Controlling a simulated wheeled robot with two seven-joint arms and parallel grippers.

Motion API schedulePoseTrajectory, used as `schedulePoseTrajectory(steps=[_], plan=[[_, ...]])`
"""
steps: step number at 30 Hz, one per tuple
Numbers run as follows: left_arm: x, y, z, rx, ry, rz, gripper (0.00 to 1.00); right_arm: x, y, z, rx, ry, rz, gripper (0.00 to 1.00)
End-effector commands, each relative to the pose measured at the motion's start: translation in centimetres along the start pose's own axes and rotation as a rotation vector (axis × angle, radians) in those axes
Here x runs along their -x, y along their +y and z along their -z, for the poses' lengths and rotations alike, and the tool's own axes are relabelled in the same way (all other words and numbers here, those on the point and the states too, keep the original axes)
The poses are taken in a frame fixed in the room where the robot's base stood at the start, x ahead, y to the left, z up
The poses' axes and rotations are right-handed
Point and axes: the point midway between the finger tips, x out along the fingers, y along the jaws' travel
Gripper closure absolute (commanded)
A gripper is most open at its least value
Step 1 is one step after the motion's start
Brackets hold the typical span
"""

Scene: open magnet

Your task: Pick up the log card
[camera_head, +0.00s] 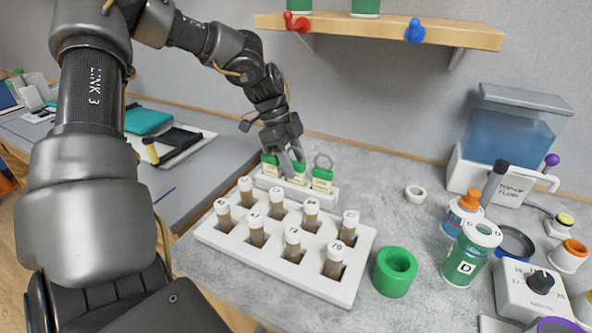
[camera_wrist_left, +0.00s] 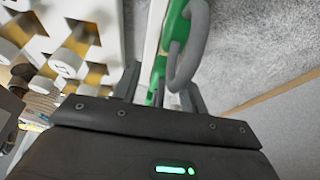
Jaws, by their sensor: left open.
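Several small cream cards with green tops stand in a white holder (camera_head: 328,197) behind the vial rack; their writing is too small to tell which is the log card. The right card (camera_head: 322,180) shows a grey ring on top. My left gripper (camera_head: 291,160) reaches down from behind over the middle card (camera_head: 298,176), fingers open and partly hiding it. In the left wrist view my left gripper (camera_wrist_left: 160,90) has a green card top (camera_wrist_left: 176,28) with a grey ring (camera_wrist_left: 190,60) between or just beyond its fingers; contact cannot be told. My right gripper is not in view.
A white rack (camera_head: 310,275) with several capped vials stands just in front of the holder. A wooden shelf (camera_head: 380,28) hangs above.

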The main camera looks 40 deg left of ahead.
Motion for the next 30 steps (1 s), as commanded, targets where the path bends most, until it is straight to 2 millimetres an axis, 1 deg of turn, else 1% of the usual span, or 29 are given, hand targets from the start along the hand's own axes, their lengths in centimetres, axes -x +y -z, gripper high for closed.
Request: schedulePoseTrajectory(steps=[1,4,11,14,21,30], plan=[[-0.59,0.05,-0.03,0.001,-0.001,-0.003,0.57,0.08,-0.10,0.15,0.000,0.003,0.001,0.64],[-1.24,0.04,0.00,0.001,0.000,-0.001,0.57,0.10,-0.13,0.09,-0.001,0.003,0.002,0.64],[-1.39,0.01,0.02,0.001,0.001,0.001,0.57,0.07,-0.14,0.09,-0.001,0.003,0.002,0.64],[-1.38,0.01,0.02,0.000,0.001,0.001,0.69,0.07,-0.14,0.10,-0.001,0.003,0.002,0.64],[-1.36,0.00,0.03,0.000,0.001,0.001,1.00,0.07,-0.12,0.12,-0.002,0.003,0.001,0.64],[-1.26,-0.01,0.07,0.000,0.001,0.001,1.00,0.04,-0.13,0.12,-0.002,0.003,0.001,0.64]])
